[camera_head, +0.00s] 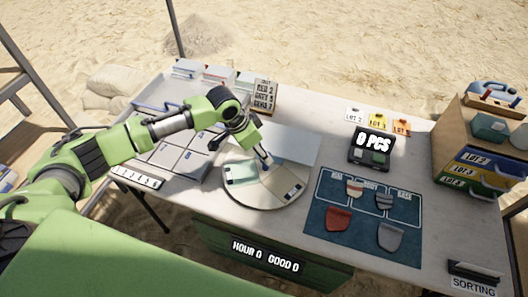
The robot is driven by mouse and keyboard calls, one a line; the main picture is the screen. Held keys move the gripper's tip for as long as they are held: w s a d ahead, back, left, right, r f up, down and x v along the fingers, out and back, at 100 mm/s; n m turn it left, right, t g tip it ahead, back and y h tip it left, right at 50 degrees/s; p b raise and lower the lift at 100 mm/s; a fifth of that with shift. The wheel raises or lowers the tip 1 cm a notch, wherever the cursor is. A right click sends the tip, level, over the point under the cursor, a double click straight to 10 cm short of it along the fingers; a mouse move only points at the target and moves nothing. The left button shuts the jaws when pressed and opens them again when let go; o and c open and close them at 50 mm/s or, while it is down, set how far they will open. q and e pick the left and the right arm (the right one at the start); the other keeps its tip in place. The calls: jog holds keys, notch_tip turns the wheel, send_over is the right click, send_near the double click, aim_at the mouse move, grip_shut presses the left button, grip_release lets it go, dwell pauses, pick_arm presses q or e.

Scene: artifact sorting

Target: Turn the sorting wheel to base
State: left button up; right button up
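The sorting wheel (262,201) is a round, pale disc near the front middle of the table. It bears a light green section (241,173) on its left and tan and grey panels (287,182) on its right. My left gripper (266,160) points down over the back part of the wheel, between the green section and the tan panels. Its fingertips look close together, but they are too small to tell whether they are shut or touch the wheel. My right gripper is not in view.
Right of the wheel lies a blue mat (318,226) with several sherds. A black counter (370,148) reading "0 PCS" stands behind it. A numbered grey tray (165,160) is at left. Lot drawers (478,160) stand at far right. A "SORTING" sign (474,286) is at front right.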

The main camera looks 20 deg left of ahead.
pick_arm(q)
jog(key=shift+x, duration=1.5)
jog(key=shift+c, duration=0.5)
grip_shut()
